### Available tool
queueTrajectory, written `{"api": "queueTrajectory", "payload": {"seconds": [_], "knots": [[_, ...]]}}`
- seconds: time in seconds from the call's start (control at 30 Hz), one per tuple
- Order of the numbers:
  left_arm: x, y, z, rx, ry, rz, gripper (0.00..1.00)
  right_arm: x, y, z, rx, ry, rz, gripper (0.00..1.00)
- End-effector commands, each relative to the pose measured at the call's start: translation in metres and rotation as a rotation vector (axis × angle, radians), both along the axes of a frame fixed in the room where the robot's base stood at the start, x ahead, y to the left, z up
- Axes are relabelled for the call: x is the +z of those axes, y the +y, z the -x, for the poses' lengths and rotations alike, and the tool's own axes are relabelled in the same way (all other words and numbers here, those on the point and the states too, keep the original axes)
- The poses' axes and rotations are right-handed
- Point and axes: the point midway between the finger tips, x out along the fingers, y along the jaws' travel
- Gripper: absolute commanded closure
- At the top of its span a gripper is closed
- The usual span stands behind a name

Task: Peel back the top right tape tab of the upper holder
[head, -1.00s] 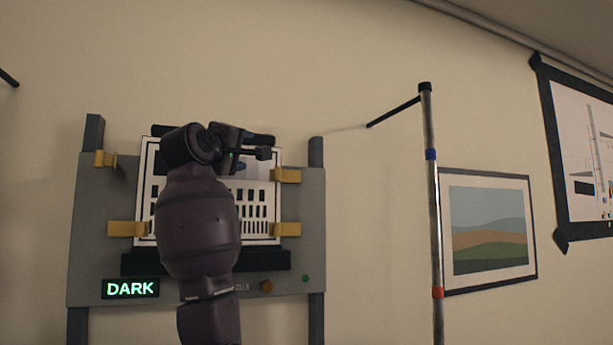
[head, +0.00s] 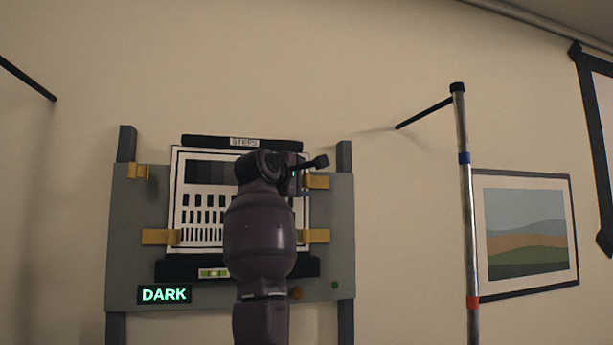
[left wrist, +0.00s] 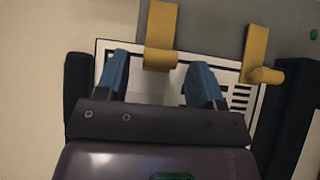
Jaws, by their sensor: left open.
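The holder is a grey board (head: 125,260) on the wall with a black-and-white test chart (head: 203,182) held by yellow tape tabs. The top right tab (head: 316,181) sticks out at the chart's right edge. It also shows in the left wrist view (left wrist: 161,28), its curled end lying between my fingers. The lower right tab (head: 319,236) is below it. My left gripper (head: 310,173) is open in front of the chart's upper right. Its two blue fingers (left wrist: 158,64) stand on either side of the top right tab, with no clear contact. My right gripper is not in view.
Two more tabs are on the left, upper (head: 138,171) and lower (head: 160,237). A black ledge (head: 180,268) runs under the chart. A sign reading DARK (head: 164,294) is at lower left. A metal pole (head: 465,200) and a framed picture (head: 532,235) are to the right.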

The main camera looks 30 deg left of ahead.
Motion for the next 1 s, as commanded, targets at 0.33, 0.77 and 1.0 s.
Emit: {"api": "queueTrajectory", "payload": {"seconds": [0.33, 0.77, 1.0], "knots": [[0.000, 0.002, -0.029, 0.000, -0.001, 0.000, 0.38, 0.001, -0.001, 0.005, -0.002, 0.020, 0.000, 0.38], [0.000, 0.002, -0.029, 0.000, -0.001, -0.001, 0.61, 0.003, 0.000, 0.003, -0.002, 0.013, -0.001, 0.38], [0.000, 0.002, -0.029, 0.000, -0.001, 0.000, 0.98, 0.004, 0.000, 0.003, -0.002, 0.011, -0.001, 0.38]]}}
